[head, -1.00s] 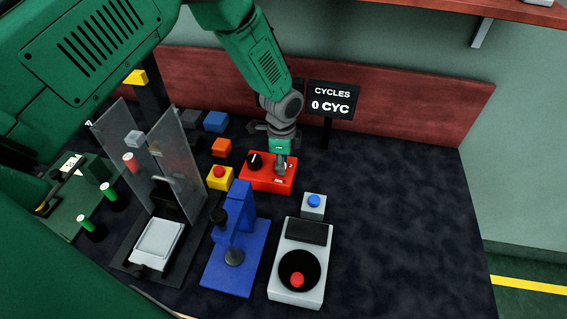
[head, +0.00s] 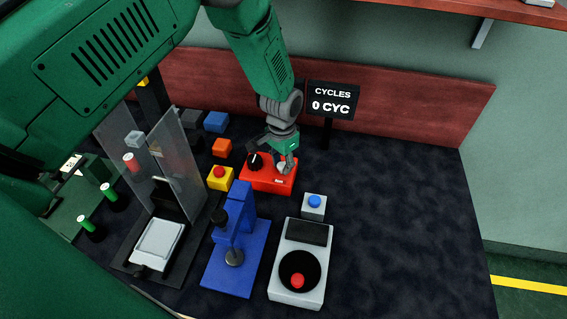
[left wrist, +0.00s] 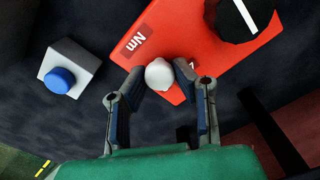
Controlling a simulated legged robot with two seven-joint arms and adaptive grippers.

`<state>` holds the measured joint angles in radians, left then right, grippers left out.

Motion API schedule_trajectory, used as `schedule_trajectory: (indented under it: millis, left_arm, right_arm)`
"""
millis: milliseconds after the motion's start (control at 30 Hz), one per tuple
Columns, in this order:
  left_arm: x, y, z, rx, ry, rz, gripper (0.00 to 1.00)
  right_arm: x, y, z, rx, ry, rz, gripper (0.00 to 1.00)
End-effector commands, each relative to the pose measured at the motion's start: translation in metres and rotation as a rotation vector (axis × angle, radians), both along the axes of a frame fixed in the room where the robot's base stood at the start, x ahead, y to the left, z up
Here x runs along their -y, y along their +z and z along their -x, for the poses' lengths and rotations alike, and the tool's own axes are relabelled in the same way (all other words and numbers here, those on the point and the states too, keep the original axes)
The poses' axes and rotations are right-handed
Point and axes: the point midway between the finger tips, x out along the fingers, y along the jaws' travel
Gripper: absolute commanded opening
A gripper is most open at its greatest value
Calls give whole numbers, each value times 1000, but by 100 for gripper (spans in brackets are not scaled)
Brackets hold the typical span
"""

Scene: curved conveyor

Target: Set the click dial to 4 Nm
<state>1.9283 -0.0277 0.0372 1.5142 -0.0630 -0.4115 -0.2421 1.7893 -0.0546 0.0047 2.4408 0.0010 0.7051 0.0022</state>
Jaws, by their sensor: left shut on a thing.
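A red box (head: 252,181) stands in the middle of the table. On it are a black knob (head: 256,161) with a white pointer line and a small pale knob (head: 282,168). My left gripper (head: 287,162) comes down over the box's right end. In the left wrist view its two fingers (left wrist: 158,72) are on both sides of the pale knob (left wrist: 159,77), shut on it. The red box (left wrist: 197,48) bears an "Nm" label (left wrist: 134,42) beside that knob. The dial's numbers are hidden or too small to read. My right gripper is out of view.
A blue press (head: 238,240), a grey unit with a red button (head: 310,232), a blue button box (head: 313,206) and a yellow button box (head: 220,181) stand close around. A "0 CYC" display (head: 331,100) is behind. The right side of the table is clear.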

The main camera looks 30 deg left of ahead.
Motion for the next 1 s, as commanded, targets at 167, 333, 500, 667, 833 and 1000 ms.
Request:
schedule_trajectory:
  millis: [167,333,500,667,833,1000]
  left_arm:
    - [-2,5,-5,12,106,-5,0]
    - [-2,5,-5,13,172,-4,0]
    - [-2,5,-5,13,207,-3,0]
    - [-2,5,-5,13,219,-3,0]
    - [-2,5,-5,12,219,-2,0]
    - [-2,4,-5,12,218,-2,34]
  right_arm:
    - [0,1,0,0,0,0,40]
    - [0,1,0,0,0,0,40]
    - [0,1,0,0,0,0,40]
    - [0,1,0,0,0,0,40]
    - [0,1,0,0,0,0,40]
    - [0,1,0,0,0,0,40]
